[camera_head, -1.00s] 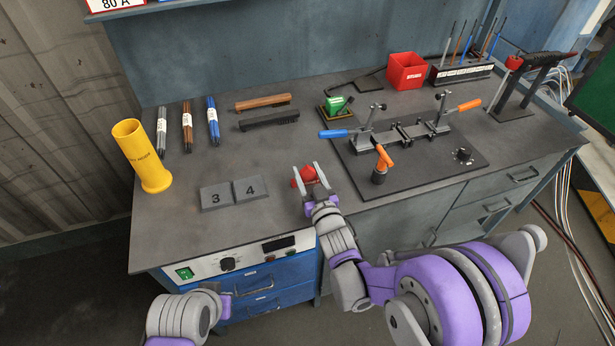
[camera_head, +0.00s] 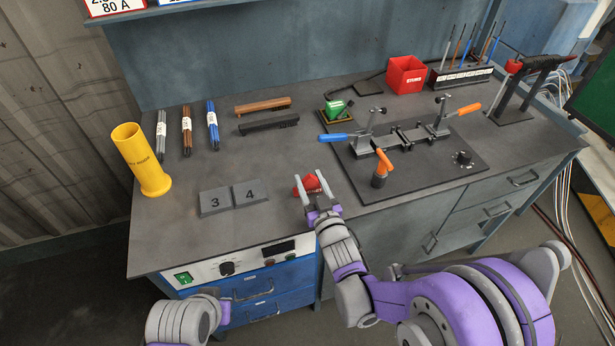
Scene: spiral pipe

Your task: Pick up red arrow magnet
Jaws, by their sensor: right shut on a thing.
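The red arrow magnet (camera_head: 312,184) is near the front edge of the grey workbench top, to the right of the grey blocks marked 3 and 4. My right gripper (camera_head: 311,179) reaches in from the front and is shut on the magnet, with one finger on each side of it. The fingers and palm hide part of the magnet. I cannot tell whether it is clear of the bench top. Only a part of my left arm shows at the bottom left; its gripper is not in view.
Grey blocks (camera_head: 232,196) lie left of the gripper, with a yellow cylinder (camera_head: 141,160) farther left. A black fixture plate (camera_head: 425,180) with clamps is to the right. A red bin (camera_head: 407,75) stands at the back. The bench top (camera_head: 270,160) behind the magnet is clear.

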